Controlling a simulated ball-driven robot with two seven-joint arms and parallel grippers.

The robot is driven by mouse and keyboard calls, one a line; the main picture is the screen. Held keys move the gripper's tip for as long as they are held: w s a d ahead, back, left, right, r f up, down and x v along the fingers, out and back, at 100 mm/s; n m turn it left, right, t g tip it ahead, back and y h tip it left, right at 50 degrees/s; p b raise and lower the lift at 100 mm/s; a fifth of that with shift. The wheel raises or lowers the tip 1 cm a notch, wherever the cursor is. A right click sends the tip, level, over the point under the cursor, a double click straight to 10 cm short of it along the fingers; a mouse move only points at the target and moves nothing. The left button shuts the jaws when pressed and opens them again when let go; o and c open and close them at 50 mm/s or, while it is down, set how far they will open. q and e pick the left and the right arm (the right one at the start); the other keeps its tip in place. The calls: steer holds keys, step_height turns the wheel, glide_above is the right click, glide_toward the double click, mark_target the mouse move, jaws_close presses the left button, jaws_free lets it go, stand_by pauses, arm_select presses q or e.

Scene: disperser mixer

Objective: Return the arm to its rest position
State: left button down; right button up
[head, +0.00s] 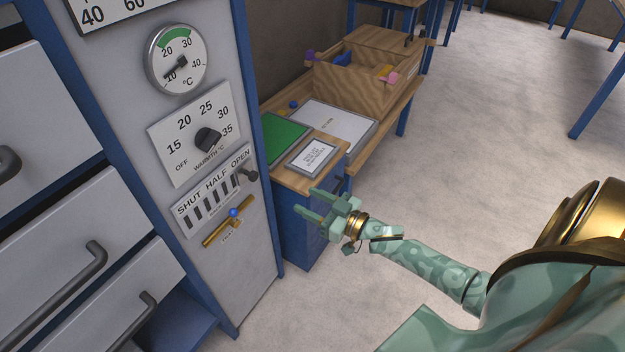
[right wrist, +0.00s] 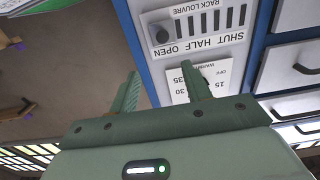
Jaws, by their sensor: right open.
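My right arm (head: 430,265) reaches in from the lower right in the head view. Its green gripper (head: 308,205) is open and empty, in front of the blue side of the wooden bench and to the right of the cabinet panel. In the right wrist view the two fingers of the gripper (right wrist: 160,88) stand apart with nothing between them, and the cabinet's panel appears upside down beyond them. My left gripper is not in view.
The grey cabinet panel carries a thermometer dial (head: 178,60), a black warmth knob (head: 208,139), a louvre slider knob (head: 249,175) and a brass valve (head: 229,221). Drawers (head: 60,240) stand left. A wooden box (head: 368,80) sits on the bench. The floor (head: 480,120) is clear at right.

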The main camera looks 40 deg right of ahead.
stand_by(0.3)
steer(key=s+d+f+g+h, duration=0.2)
steer(key=s+d+f+h, duration=0.1)
steer(key=f, duration=0.5)
steer(key=s+d+f+g+h, duration=0.2)
steer(key=s+d+f, duration=0.1)
steer(key=f, duration=0.4)
steer(key=s+f+g+h+p, duration=0.15)
steer(key=s+f+g, duration=0.35)
steer(key=s+f, duration=0.6)
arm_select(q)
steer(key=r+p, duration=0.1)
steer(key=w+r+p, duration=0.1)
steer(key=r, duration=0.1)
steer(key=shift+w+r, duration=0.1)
arm_select(e)
steer(key=s+a+f+g, duration=0.2)
steer(key=s+a, duration=0.2)
steer(key=s, duration=0.7)
steer(key=s+a+f+g, duration=0.3)
steer(key=s+a, duration=0.1)
steer(key=s, duration=0.7)
steer(key=s+a+f+g, duration=0.3)
steer(key=s+a, duration=0.1)
steer(key=s, duration=0.7)
steer(key=shift+s+a+f, duration=0.15)
steer(key=shift+s+a, duration=0.15)
steer(key=shift+a, duration=0.05)
